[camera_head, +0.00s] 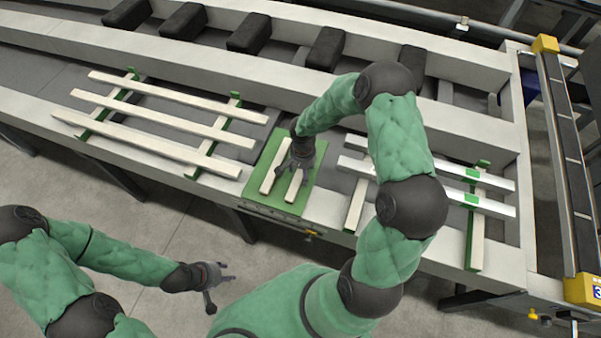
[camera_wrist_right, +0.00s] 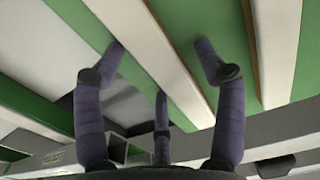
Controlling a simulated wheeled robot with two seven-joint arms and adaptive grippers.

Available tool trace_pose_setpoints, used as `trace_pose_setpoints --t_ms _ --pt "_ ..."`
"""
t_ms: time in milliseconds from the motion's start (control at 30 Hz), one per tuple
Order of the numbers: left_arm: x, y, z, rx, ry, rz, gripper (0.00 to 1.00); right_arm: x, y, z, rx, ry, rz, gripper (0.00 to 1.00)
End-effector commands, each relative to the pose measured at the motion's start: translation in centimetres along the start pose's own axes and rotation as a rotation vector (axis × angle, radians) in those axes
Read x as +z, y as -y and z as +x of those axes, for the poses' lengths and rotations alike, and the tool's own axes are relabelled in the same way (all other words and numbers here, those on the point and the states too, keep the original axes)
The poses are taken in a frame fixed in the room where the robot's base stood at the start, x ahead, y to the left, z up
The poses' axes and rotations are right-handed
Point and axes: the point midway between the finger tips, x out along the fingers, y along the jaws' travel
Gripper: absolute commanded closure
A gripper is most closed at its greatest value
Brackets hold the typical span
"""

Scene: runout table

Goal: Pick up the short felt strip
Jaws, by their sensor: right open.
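Two short cream strips lie on a green pad (camera_head: 264,196) on the runout table, a left one (camera_head: 277,166) and a right one (camera_head: 296,184). I cannot tell by look which is the felt strip. My right gripper (camera_head: 294,168) is open and points down over the pad, partly hiding the right strip. In the right wrist view, one cream strip (camera_wrist_right: 160,55) runs diagonally between the spread fingers (camera_wrist_right: 165,85), and another (camera_wrist_right: 277,50) lies outside them to the right. Whether any finger touches a strip is unclear. My left gripper (camera_head: 222,274) is open and empty, out over the floor.
Several long cream bars (camera_head: 175,122) lie across green-edged bearers on the left. White bars with green patches (camera_head: 430,172) lie across bearers on the right. Black blocks (camera_head: 250,34) line the table's back. A yellow-ended rail (camera_head: 568,170) stands at the right.

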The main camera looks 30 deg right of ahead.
Motion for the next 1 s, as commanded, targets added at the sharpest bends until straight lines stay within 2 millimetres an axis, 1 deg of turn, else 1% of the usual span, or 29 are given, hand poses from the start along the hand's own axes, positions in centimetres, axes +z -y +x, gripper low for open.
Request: trace_pose_setpoints --t_ms 100,133,167,200,267,300,333,367,767,867,1000 --pt "0.0 0.0 -0.1 0.0 0.0 0.0 0.6 0.0 0.0 -0.1 -0.001 -0.001 0.0 0.29" --pt "0.0 0.0 -0.1 0.0 0.0 0.0 0.6 0.0 0.0 -0.1 -0.001 -0.001 0.0 0.32" --pt "0.0 0.0 -0.1 0.0 0.0 0.0 0.6 0.0 0.0 -0.1 -0.001 -0.001 0.0 0.4" --pt "0.0 0.0 -0.1 0.0 0.0 0.0 0.6 0.0 0.0 -0.1 -0.001 -0.001 0.0 0.51" --pt "0.0 0.0 -0.1 0.0 0.0 0.0 0.6 0.0 0.0 -0.1 -0.001 -0.001 0.0 0.68" --pt "0.0 0.0 -0.1 0.0 0.0 0.0 0.6 0.0 0.0 -0.1 -0.001 -0.001 0.0 0.8" --pt "0.0 0.0 -0.1 0.0 0.0 0.0 0.6 0.0 0.0 -0.1 -0.001 0.0 0.0 0.88" --pt "0.0 0.0 -0.1 0.0 0.0 0.0 0.6 0.0 0.0 -0.1 -0.001 0.0 0.0 0.92" --pt "0.0 0.0 -0.1 0.0 0.0 0.0 0.6 0.0 0.0 -0.3 -0.001 -0.001 0.001 0.92" --pt "0.0 -0.1 -0.2 0.0 0.0 0.0 0.6 -0.1 0.1 -0.8 -0.002 -0.002 0.001 0.93" --pt "0.0 -0.2 -0.5 0.0 0.0 0.0 0.6 -0.1 0.1 -2.1 -0.001 -0.003 0.0 0.93"
